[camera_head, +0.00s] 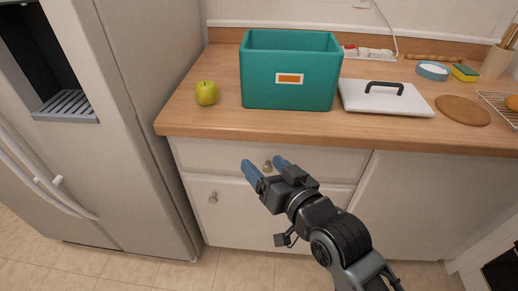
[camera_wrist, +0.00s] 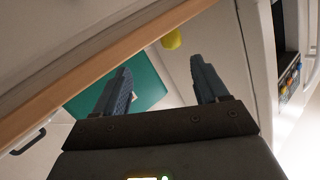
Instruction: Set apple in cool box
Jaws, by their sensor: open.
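A yellow-green apple (camera_head: 207,93) stands on the wooden counter to the left of the teal cool box. The cool box (camera_head: 290,82) has its top open and an orange and white label on its front. Its inside floor is hidden. My gripper (camera_head: 264,165) is open and empty, in front of the drawers and below the counter's front edge, apart from both apple and box. In the wrist view, the apple (camera_wrist: 172,40) shows at the top middle, the teal box (camera_wrist: 148,84) lies behind the left finger, and the two fingers (camera_wrist: 165,82) are spread.
A white lid with a black handle (camera_head: 387,97) lies right of the box. Farther right are a round wooden board (camera_head: 463,110), a small bowl (camera_head: 432,70) and a sponge (camera_head: 465,72). The fridge (camera_head: 120,120) stands close on the left. The counter edge (camera_head: 300,143) lies between gripper and apple.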

